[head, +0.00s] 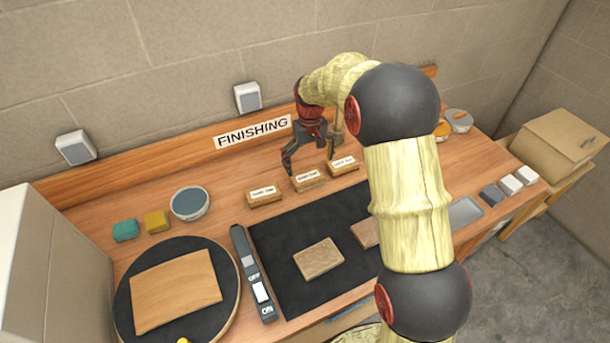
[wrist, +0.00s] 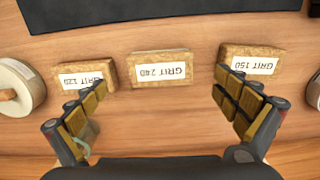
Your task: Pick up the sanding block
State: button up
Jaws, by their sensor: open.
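Three cork-brown sanding blocks with white labels stand in a row on the wooden bench. In the wrist view they read GRIT 120 (wrist: 72,77), GRIT 240 (wrist: 160,70) and GRIT 150 (wrist: 252,62), upside down. In the head view they show as a left block (head: 264,197), a middle block (head: 308,181) and a right block (head: 342,166); the print is too small to read surely. My gripper (head: 310,163) is open and empty just behind the row. In the wrist view its spread fingers (wrist: 158,92) frame the GRIT 240 block, with the fingertips near the outer two blocks.
A black mat (head: 282,232) in front holds a brown block (head: 318,258) and another partly behind my arm. A round turntable (head: 134,322) with a curved wooden panel (head: 176,290), a switch strip (head: 253,274) and a bowl (head: 190,203) are left. A wall rises behind.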

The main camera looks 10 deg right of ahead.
aim_at(308, 176)
jog(key=shift+r, duration=0.15)
jog(key=shift+a+f, duration=0.1)
jog(key=shift+f, duration=0.2)
jog(key=shift+w+f+b, duration=0.25)
jog(key=shift+f+b, duration=0.3)
jog(key=shift+f, duration=1.25)
jog(key=shift+w+f+b, duration=0.2)
jog(key=shift+f+b, duration=0.35)
jog(key=shift+f, duration=1.2)
jog(key=shift+c, duration=0.8)
jog(key=c, duration=1)
jog(key=shift+r, duration=0.1)
